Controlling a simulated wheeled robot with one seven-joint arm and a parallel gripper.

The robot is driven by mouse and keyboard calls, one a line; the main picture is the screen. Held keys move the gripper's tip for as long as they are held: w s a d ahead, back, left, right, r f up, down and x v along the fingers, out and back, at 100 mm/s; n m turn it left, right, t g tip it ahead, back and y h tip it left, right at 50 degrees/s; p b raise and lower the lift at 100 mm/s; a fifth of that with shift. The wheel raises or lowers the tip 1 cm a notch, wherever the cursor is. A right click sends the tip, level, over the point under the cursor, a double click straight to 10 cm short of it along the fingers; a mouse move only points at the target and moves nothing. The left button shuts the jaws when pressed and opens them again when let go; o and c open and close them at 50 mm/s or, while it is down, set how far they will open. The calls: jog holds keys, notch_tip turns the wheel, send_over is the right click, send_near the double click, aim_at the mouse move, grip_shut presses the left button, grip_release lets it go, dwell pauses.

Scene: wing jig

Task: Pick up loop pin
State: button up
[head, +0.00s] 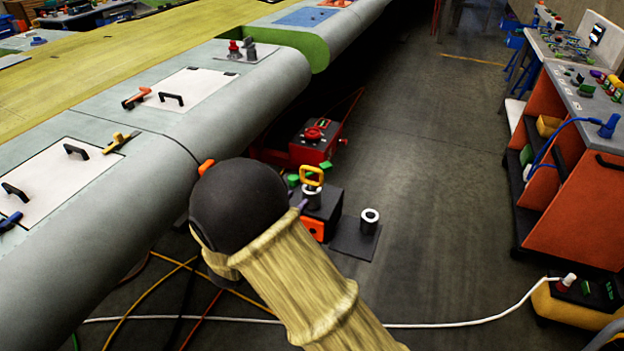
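The likely loop pin (312,176), with a yellow loop handle, stands upright in a grey collar (312,195) on top of a dark box with an orange front (312,229). The box is on the floor beside the wing. My arm, with a black rounded joint and tan sleeve, crosses the lower middle of the view and hides part of the box's left side. My gripper's fingers cannot be made out; they are hidden behind my arm or out of view.
An empty-looking grey ring socket (370,217) stands on a dark plate right of the box. A red machine (314,142) sits behind. The grey wing (250,90) overhangs at left. A white cable (450,325) crosses the floor. An orange cabinet (575,200) stands right; the aisle between is clear.

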aim_at(320, 180)
jog(key=p+x, duration=0.1)
jog(key=x, duration=0.5)
jog(key=shift+w+d, duration=0.1)
jog(key=shift+d, duration=0.05)
jog(key=shift+w+d+p, duration=0.2)
jog(key=shift+p, duration=0.2)
jog(key=p+x, duration=0.1)
jog(key=x, duration=0.3)
jog(key=shift+w+d+p, duration=0.15)
jog(key=shift+d+p, duration=0.15)
jog(key=shift+d, duration=0.05)
jog(key=shift+f, duration=0.1)
grip_shut()
